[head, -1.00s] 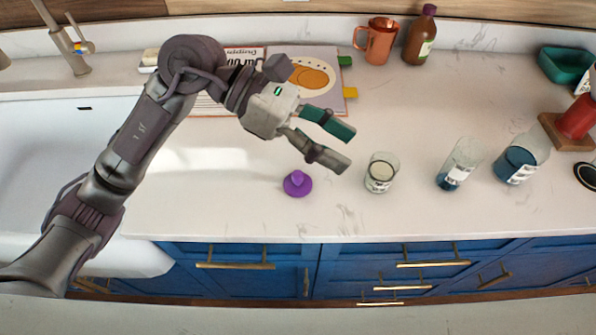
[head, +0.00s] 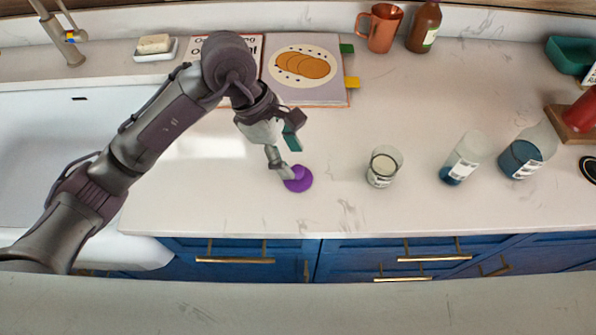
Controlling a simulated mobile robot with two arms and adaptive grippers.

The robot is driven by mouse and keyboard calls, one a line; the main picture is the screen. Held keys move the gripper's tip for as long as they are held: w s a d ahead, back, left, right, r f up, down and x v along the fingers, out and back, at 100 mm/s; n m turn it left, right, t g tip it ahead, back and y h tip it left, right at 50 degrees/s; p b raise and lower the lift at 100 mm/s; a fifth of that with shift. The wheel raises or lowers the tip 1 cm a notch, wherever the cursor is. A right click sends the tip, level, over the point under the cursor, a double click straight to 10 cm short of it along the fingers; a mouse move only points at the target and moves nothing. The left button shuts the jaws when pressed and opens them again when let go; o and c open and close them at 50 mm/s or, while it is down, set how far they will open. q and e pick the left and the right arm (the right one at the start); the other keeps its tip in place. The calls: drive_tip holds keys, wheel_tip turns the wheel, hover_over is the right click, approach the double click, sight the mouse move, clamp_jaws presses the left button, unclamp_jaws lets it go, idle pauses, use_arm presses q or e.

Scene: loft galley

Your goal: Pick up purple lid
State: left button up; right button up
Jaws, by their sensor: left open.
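The purple lid (head: 300,181) lies on the white counter, left of a small glass jar. It is round with a raised knob, and its upper left part is partly covered by my gripper. My left gripper (head: 289,160) is open and points down at the lid. One finger overlaps the lid's knob in the picture; the green-padded finger is above and behind it. I cannot tell whether a finger touches the lid. My right gripper is not in view.
The small glass jar (head: 383,167) stands right of the lid, with two blue-bottomed bottles (head: 462,158) (head: 526,152) farther right. An open cookbook (head: 302,68), copper mug (head: 379,27) and brown bottle (head: 424,27) are behind. The sink (head: 60,160) is left. The counter around the lid is clear.

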sight(296, 167)
use_arm(q)
drive_tip(key=p+x, duration=0.2)
drive_tip(key=x, duration=0.2)
drive_tip(key=shift+w+f, duration=0.1)
drive_tip(key=shift+f, duration=0.2)
drive_tip(key=shift+d+f, duration=0.1)
drive_tip(key=shift+f, duration=0.2)
clamp_jaws()
drive_tip(key=shift+r, duration=0.1)
